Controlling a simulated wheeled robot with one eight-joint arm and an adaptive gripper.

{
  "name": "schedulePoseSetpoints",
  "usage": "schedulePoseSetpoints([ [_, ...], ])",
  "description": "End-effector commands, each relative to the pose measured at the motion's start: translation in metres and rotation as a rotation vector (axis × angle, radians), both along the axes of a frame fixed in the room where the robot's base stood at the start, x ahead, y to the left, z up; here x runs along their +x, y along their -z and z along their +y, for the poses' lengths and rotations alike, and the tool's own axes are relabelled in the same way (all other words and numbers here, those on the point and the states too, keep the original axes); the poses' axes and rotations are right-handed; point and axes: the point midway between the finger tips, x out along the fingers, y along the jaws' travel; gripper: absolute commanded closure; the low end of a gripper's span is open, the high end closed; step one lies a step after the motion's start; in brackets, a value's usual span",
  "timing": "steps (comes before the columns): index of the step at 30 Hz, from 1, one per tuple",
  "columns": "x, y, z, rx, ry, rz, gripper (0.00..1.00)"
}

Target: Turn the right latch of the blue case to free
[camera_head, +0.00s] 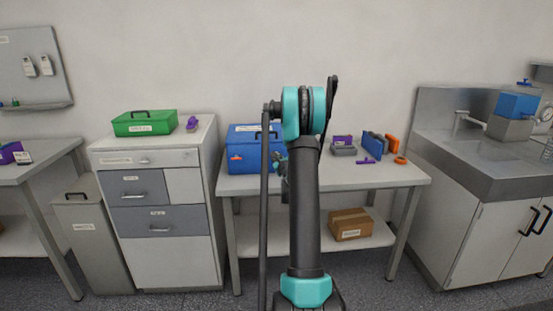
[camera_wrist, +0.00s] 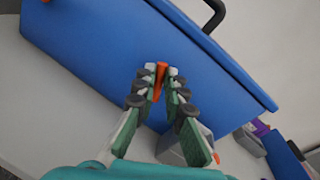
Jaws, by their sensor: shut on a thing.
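The blue case (camera_head: 245,142) stands on the left part of the middle table, with its lid down. Its left orange latch (camera_head: 235,157) shows on the front face in the head view; the right latch is hidden there behind my arm. In the wrist view the blue case (camera_wrist: 95,45) fills the upper left. My gripper (camera_wrist: 158,78) is at its front face, fingers closed on the right orange latch (camera_wrist: 158,76). The latch sits between the fingertips, slanted to the case's top edge. Whether it is free cannot be told.
Right of the case on the table (camera_head: 400,177) are a grey box with a purple top (camera_head: 343,146), blue and orange upright pieces (camera_head: 373,144), and a small purple part (camera_head: 366,161). A drawer cabinet (camera_head: 155,200) stands left, a sink counter (camera_head: 470,165) right.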

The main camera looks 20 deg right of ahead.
Motion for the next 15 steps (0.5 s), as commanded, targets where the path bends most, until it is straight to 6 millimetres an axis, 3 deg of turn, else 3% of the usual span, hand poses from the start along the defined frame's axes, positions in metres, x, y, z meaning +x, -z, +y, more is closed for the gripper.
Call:
schedulePoseSetpoints([
  [15,0.0012,0.0016,0.0060,-0.473,0.000,0.136,1.00],
])
